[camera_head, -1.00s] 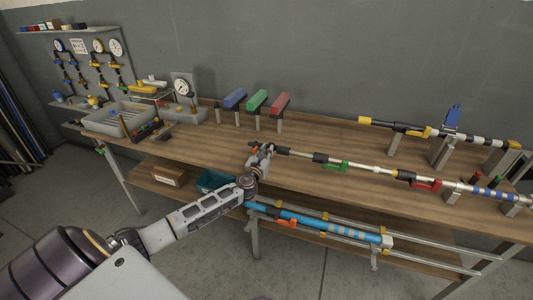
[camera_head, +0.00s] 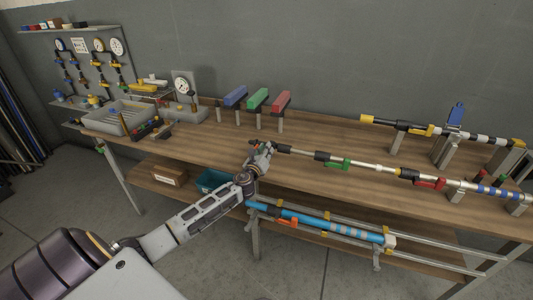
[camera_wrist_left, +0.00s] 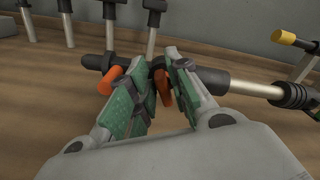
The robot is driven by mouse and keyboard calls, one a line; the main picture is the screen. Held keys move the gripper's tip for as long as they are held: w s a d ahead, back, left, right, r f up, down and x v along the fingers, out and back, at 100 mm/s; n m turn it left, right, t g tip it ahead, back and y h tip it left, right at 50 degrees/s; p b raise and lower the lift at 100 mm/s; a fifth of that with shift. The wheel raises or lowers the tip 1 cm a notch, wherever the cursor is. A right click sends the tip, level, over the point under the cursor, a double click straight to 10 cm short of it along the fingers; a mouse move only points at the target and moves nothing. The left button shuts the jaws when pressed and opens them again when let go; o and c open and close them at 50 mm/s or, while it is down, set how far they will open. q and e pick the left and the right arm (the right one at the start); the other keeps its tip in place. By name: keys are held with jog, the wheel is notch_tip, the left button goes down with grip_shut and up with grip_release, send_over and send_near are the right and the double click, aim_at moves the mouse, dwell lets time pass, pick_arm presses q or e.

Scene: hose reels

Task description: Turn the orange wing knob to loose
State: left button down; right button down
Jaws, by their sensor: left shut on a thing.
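The orange wing knob (camera_wrist_left: 163,90) sits on the dark end of a long pole in the left wrist view. One orange wing shows between my fingers and another outside the left finger. My left gripper (camera_wrist_left: 158,68), with green finger pads, is closed around part of the knob, whose middle is largely hidden. In the head view my left gripper (camera_head: 260,149) is at the left end of the silver and black pole (camera_head: 355,165) above the bench; the knob is too small there to make out clearly. My right gripper is not in view.
The wooden bench (camera_head: 320,190) carries blue, green and red blocks on posts (camera_head: 257,99), a grey tray (camera_head: 105,123) and a second pole (camera_head: 395,124) at the back right. A blue pole (camera_head: 310,221) lies below the bench's front edge, close beside my left arm.

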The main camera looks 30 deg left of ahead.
pick_arm(q)
jog(key=shift+a+f+n+b, duration=0.1)
jog(key=shift+f+n+b, duration=0.15)
jog(key=shift+n, duration=0.75)
jog(key=n, duration=0.2)
jog(key=shift+a+n+b, duration=0.15)
jog(key=shift+n+b, duration=0.25)
jog(key=n, duration=0.2)
jog(key=shift+s+a+f+n+b, duration=0.1)
jog(key=shift+f+n+b, duration=0.05)
jog(key=shift+n+b, duration=0.15)
jog(key=n, duration=0.5)
jog(key=shift+f, duration=0.35)
jog(key=shift+f+n, duration=0.1)
jog(key=shift+n, duration=0.9)
jog(key=shift+f+n, duration=0.1)
jog(key=shift+n, duration=0.2)
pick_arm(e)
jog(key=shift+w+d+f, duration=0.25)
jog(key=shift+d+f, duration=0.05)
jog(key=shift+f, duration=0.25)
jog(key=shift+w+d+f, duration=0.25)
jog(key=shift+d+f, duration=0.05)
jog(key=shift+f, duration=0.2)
